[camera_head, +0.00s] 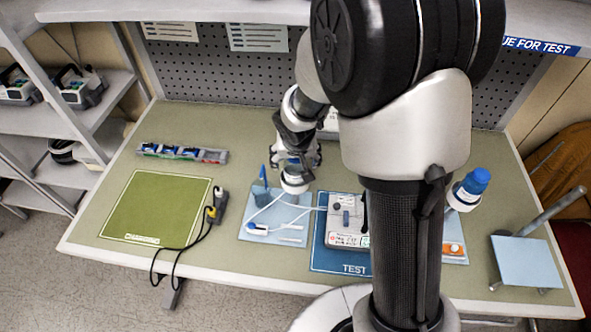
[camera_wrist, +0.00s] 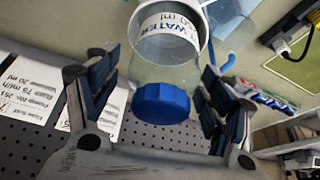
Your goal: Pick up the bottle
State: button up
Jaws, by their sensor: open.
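The bottle (camera_wrist: 162,75) is clear, with a blue cap and a white label reading WATER. In the wrist view it lies between the two fingers of my gripper (camera_wrist: 160,97), cap towards the palm. A gap shows on each side, so the fingers do not look closed on it. In the head view my gripper (camera_head: 298,158) is above the pale blue mat at the middle of the bench, and the white label band of the bottle (camera_head: 295,182) shows just below it. The cap is hidden there by the gripper.
A blue-capped bottle (camera_head: 470,188) stands right of my arm. A white pump (camera_head: 347,222) sits on the TEST mat (camera_head: 330,262). The green CHARGING mat (camera_head: 150,208) is bare.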

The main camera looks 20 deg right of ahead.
jog(key=shift+c, duration=0.4)
jog(key=c, duration=0.9)
jog(key=shift+c, duration=0.2)
notch_tip(320, 180, up, 20)
jog(key=p, duration=0.5)
jog(key=shift+p, duration=0.3)
